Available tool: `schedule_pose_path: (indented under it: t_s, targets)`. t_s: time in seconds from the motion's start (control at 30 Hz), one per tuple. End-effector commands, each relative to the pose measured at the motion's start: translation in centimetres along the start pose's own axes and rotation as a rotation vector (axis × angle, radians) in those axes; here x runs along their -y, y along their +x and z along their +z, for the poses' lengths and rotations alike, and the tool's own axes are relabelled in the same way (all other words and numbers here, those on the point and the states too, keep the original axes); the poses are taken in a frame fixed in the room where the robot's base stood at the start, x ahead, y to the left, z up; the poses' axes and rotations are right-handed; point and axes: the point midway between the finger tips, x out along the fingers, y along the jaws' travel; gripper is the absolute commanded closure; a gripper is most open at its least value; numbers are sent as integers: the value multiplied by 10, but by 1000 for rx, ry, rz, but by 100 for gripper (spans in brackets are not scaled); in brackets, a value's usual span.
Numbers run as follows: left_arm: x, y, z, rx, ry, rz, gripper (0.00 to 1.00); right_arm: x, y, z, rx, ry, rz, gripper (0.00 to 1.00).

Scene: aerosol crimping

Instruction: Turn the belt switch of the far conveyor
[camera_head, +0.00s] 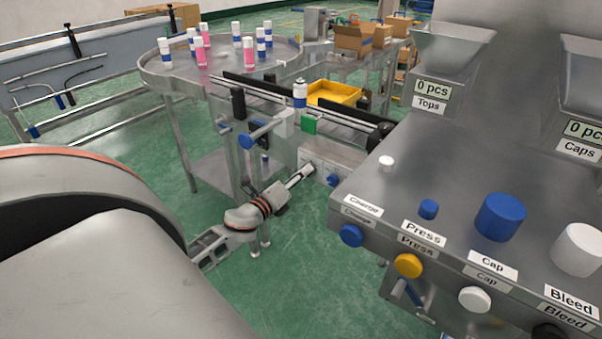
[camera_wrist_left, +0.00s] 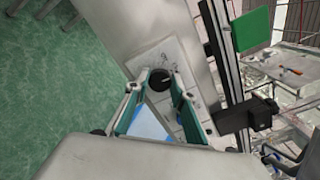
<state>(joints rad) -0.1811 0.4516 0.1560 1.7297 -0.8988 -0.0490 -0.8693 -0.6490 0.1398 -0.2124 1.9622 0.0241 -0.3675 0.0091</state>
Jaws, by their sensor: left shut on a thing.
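The far conveyor (camera_head: 345,118) runs from the round table toward the steel console. A pale switch plate (camera_head: 322,169) is on its side and also shows in the left wrist view (camera_wrist_left: 185,62). My left gripper (camera_head: 308,170) reaches that plate. In the left wrist view, its two fingertips (camera_wrist_left: 163,80) are closed around a dark round switch knob (camera_wrist_left: 160,76), whose turned angle I cannot tell. My right gripper is out of view.
Several cans stand on the round table (camera_head: 275,62). The console (camera_head: 455,190) with its buttons fills the right. Green floor is open below my arm.

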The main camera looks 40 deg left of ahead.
Motion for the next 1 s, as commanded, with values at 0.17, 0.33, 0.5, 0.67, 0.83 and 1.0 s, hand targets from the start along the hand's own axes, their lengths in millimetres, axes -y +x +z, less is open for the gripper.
schedule_pose_path:
  t_s: [0.17,0.33,0.5,0.67,0.83,1.0]
  targets:
    - [2,0,2,3,-170,-1,97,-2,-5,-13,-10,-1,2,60]
    - [1,0,3,3,-331,0,97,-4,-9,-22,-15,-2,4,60]
    - [1,0,2,2,-491,0,97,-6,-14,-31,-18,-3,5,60]
    - [0,0,2,2,-627,0,97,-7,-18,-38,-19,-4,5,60]
    - [0,0,2,3,-746,0,97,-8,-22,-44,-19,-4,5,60]
    - [0,0,1,2,-831,-1,97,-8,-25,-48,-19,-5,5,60]
